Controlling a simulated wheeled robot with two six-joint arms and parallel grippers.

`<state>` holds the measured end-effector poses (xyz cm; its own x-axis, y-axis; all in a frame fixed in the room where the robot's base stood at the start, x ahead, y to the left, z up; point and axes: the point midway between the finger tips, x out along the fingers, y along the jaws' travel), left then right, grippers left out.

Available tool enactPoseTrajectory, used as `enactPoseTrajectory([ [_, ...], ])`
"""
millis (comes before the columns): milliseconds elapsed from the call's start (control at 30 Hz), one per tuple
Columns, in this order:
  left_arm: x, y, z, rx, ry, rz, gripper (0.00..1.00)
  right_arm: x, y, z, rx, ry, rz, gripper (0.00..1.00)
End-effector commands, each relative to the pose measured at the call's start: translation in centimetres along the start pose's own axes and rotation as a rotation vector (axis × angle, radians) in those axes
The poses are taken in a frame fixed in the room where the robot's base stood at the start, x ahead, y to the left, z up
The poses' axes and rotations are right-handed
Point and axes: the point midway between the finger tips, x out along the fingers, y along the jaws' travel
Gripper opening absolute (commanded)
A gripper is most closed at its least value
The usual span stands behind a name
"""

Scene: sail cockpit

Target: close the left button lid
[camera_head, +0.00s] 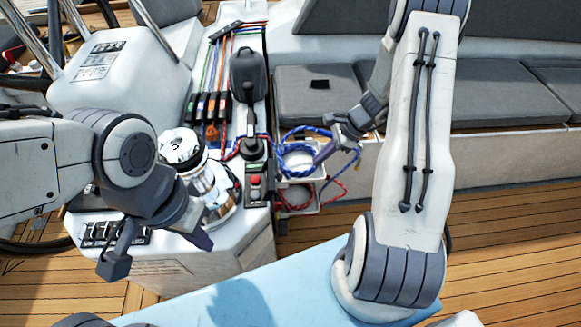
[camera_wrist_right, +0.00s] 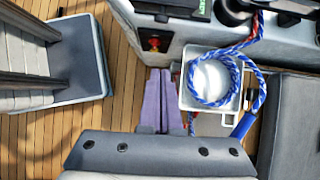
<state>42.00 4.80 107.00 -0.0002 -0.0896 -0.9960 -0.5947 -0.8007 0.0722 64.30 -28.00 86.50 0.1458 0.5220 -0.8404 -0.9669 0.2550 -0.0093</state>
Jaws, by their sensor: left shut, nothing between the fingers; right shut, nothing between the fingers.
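I cannot clearly make out the left button lid or whether it is open. A dark panel with several small switches (camera_head: 100,233) is on the console's near side, partly behind my left arm. My left gripper (camera_head: 203,238) is shut and empty, in front of the console below the winch. My right gripper (camera_head: 318,158) is shut and empty beside the rope bin; its purple fingers show in the right wrist view (camera_wrist_right: 160,72).
A chrome winch (camera_head: 182,150) stands on the console. A white bin (camera_head: 300,176) holds coiled blue rope (camera_wrist_right: 247,68), with red rope below. A black handle (camera_head: 247,75) and rope clutches (camera_head: 208,107) are behind. Grey seat cushions (camera_head: 319,95) line the right; wooden deck is open at right.

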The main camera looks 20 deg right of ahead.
Motion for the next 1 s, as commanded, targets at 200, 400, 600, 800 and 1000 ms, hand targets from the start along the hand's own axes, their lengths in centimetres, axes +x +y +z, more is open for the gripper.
enactPoseTrajectory([
  [200, -0.2, 0.0, 0.0, 0.0, 0.0, 0.0, 0.0, 4.6, 0.2, 0.1, -0.003, 0.0, 0.009, 0.0],
  [400, -0.4, 0.0, 0.0, 0.0, 0.0, 0.0, 0.0, 8.8, 0.2, 0.1, -0.004, 0.002, 0.008, 0.0],
  [600, -1.7, 0.1, -0.1, 0.0, 0.0, 0.0, 0.0, 9.2, 0.2, 3.0, -0.007, 0.002, 0.005, 0.0],
  [800, -2.0, 0.1, -0.1, 0.0, 0.0, 0.0, 0.0, 9.6, 0.2, 3.9, -0.006, 0.003, 0.004, 0.0],
  [1000, -1.9, 0.1, -0.1, 0.0, 0.0, 0.0, 0.0, 9.7, 0.2, 3.9, -0.005, 0.003, 0.003, 0.0],
])
